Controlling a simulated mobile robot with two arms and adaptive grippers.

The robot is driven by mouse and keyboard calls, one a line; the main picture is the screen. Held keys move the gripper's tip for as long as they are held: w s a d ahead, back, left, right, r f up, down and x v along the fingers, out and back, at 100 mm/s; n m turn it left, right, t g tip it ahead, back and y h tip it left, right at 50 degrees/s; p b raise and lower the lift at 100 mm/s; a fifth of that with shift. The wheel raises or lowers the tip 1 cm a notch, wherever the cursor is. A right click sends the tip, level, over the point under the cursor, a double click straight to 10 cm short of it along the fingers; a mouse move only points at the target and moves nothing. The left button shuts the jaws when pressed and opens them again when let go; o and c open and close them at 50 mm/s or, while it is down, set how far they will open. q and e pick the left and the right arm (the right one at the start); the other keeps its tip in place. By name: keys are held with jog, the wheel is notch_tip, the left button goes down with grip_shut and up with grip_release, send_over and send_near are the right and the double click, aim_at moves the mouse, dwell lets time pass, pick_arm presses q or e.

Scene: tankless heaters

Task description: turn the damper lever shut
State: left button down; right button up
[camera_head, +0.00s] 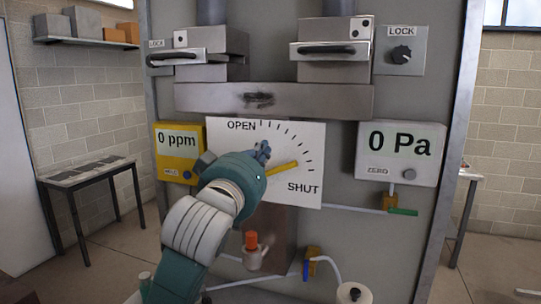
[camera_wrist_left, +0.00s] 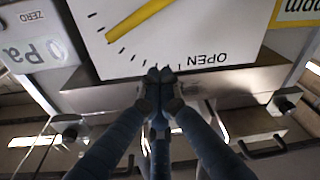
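The damper lever (camera_head: 284,170) is a yellow bar on a white dial plate (camera_head: 308,148) marked OPEN at the top and SHUT at the lower right. Its visible end points right and slightly up, near the SHUT end of the tick marks. My left gripper (camera_head: 262,152) is in front of the plate, left of and above the lever's end, and its forearm hides the lever's inner part. In the left wrist view the fingertips (camera_wrist_left: 160,74) are together and empty by the OPEN side, apart from the lever (camera_wrist_left: 138,20). My right gripper is out of view.
A yellow ppm meter (camera_head: 178,140) is left of the plate and a Pa gauge (camera_head: 402,150) right of it. A metal ledge (camera_head: 275,99) and two handled boxes are above. A side table (camera_head: 90,172) stands left.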

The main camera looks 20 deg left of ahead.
aim_at(274, 161)
pick_arm(q)
jog(key=w, duration=0.1)
jog(key=w+p, duration=0.1)
jog(key=w, duration=0.2)
jog(key=shift+w+r, duration=0.25)
jog(key=shift+w, duration=0.1)
jog(key=f, duration=0.1)
jog(key=d+f+p, duration=0.1)
jog(key=f, duration=0.1)
jog(key=f+m, duration=0.1)
jog(key=d+f+m, duration=0.1)
jog(key=shift+s+d+m, duration=0.2)
jog(key=shift+d+m, duration=0.05)
jog(key=shift+m, duration=0.05)
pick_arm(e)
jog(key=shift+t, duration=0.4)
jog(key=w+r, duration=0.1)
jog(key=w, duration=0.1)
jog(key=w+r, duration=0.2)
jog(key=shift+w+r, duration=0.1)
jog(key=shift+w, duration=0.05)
